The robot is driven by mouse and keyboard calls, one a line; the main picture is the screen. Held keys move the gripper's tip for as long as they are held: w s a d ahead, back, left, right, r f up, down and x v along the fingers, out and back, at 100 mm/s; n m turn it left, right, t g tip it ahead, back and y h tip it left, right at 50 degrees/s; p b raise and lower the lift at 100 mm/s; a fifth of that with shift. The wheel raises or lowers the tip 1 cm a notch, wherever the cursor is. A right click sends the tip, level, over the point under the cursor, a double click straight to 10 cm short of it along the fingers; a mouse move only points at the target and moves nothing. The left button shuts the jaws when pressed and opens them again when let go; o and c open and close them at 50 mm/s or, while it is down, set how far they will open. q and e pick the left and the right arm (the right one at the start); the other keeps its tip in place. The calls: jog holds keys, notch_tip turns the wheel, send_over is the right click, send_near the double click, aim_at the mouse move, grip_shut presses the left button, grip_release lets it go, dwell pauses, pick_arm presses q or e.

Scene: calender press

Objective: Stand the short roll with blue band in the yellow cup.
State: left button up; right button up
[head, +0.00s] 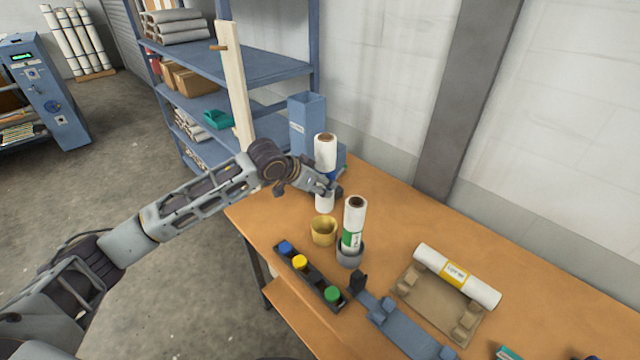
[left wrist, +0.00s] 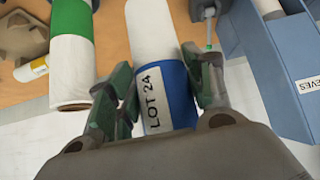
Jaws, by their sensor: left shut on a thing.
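The white roll with the blue band (head: 325,150) is upright in my left gripper (head: 328,188). In the left wrist view the blue band (left wrist: 178,95) carries a "LOT 24" label, and the fingers close on both sides of it. The yellow cup (head: 323,231) stands on the table, open at the top, with nothing seen standing in it. The roll's lower end shows just behind and above the cup's rim in the head view, outside the cup; its exact height over the table is hard to tell. My right gripper is not in view.
A green-banded roll (head: 354,220) stands in a grey cup (head: 350,254), close right of the yellow cup. A strip with coloured buttons (head: 310,277) lies in front. A yellow-banded roll (head: 457,275) rests on a cradle (head: 432,300). A blue box (head: 306,125) stands behind my gripper.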

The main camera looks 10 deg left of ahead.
aim_at(318, 211)
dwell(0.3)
pick_arm(q)
jog(key=shift+f, duration=0.15)
jog(key=shift+f, duration=0.9)
jog(key=shift+f+b, duration=2.15)
jog(key=shift+b, duration=0.45)
jog(key=shift+f+b, duration=0.6)
jog(key=shift+f, duration=2.1)
jog(key=o, duration=1.2)
jog(key=shift+o, duration=0.2)
jog(key=shift+f, duration=0.1)
